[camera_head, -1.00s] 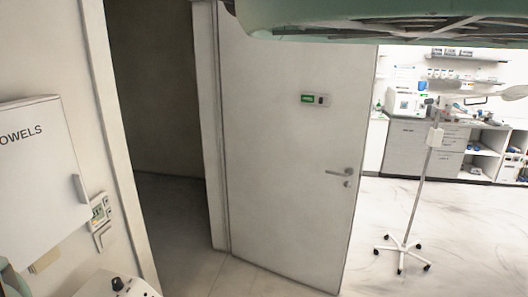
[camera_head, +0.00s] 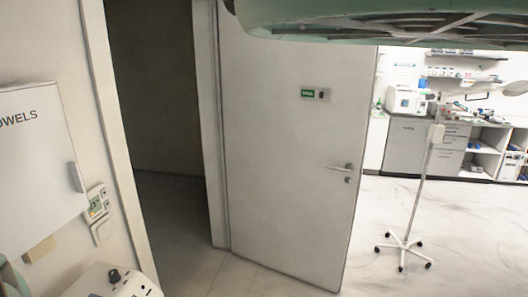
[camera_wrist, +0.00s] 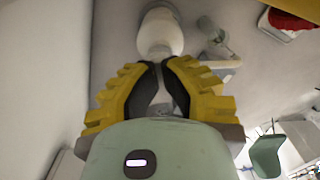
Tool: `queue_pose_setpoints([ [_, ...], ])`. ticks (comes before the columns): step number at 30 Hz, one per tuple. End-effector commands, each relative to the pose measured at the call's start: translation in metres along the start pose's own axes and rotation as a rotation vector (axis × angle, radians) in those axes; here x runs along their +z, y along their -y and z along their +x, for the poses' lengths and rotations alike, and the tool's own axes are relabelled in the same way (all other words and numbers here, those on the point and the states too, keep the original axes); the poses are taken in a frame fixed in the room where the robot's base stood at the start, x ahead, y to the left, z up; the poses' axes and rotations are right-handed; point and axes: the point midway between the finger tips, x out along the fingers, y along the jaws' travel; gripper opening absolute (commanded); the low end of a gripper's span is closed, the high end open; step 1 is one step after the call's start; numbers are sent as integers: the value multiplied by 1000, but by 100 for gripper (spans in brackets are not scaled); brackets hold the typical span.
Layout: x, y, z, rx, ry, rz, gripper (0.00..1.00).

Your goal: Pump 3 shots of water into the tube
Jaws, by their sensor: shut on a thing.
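In the wrist view, my gripper (camera_wrist: 162,92) has yellow ribbed fingers with dark inner pads. The fingers are closed around a small pale grey thing (camera_wrist: 163,98), mostly hidden between the pads. A white rounded, bottle-like thing (camera_wrist: 160,32) shows just beyond the fingertips. I cannot tell whether it is joined to what I hold. No tube or water can be made out clearly. My gripper does not show in the head view.
The head view shows a white towel cabinet (camera_head: 35,150), a white device with a dark knob (camera_head: 100,285), a door (camera_head: 285,150) beside a dark opening, and a wheeled stand (camera_head: 418,195). Counters (camera_head: 415,145) line the back right.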

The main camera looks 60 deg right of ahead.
Motion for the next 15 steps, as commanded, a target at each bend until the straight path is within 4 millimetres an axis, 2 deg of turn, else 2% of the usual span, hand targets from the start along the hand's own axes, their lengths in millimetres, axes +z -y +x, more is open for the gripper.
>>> queue_pose_setpoints([
  [8,0,0,2,0,0,-1,0],
  [15,0,0,-7,-1,-1,0,0],
])
